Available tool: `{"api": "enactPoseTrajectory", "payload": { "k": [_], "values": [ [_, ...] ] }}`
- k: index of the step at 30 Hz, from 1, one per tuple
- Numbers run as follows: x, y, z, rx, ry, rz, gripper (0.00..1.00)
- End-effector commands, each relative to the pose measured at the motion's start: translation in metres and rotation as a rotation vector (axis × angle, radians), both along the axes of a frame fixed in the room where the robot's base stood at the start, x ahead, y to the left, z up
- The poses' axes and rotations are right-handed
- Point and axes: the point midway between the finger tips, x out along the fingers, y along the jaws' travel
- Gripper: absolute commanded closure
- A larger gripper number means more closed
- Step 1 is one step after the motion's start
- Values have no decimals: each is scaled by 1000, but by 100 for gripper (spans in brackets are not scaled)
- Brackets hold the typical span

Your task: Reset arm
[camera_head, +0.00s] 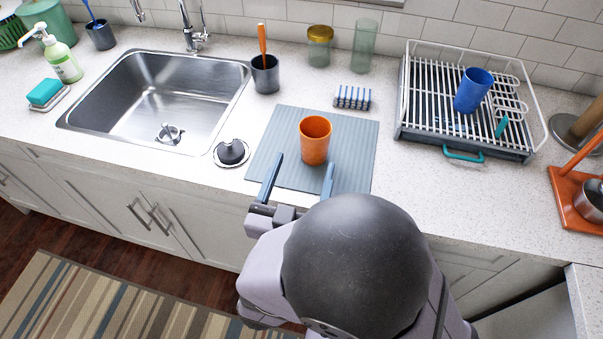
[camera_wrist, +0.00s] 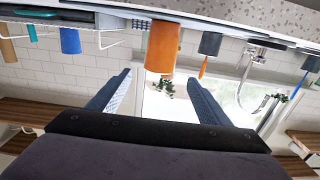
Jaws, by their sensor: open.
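My gripper (camera_head: 299,178) is open and empty, its two blue-grey fingers spread apart near the counter's front edge. An orange cup (camera_head: 315,140) stands upright on a grey-blue ribbed mat (camera_head: 275,145), just beyond the fingertips. In the wrist view, which is upside down, the fingers (camera_wrist: 165,95) are wide apart and the orange cup (camera_wrist: 163,48) shows ahead of the gap, clear of both. My arm hides part of the counter's front edge in the head view.
A dish rack (camera_head: 455,145) at the right holds a blue cup (camera_head: 473,90). A sink (camera_head: 160,100) is at the left, with a black stopper (camera_head: 232,152) beside it.

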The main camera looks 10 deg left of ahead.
Motion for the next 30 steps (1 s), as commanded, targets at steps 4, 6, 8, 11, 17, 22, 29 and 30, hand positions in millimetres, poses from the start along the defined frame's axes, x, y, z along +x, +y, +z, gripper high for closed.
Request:
{"api": "enactPoseTrajectory", "payload": {
  "k": [4, 6, 8, 11, 17, 22, 29, 30],
  "values": [
    [-5, 0, 0, 0, 0, 0, 29],
    [-5, 0, 0, 0, 0, 0, 29],
    [-5, 0, 0, 0, 0, -1, 29],
    [-5, 0, 0, 0, 0, -1, 29],
    [-5, 0, 0, 0, 0, 0, 29],
    [5, -1, 10, 11, 10, 3, 29],
    [50, -3, 44, 69, 101, 47, 29],
    [59, -3, 51, 82, 132, 62, 29]
  ]
}}
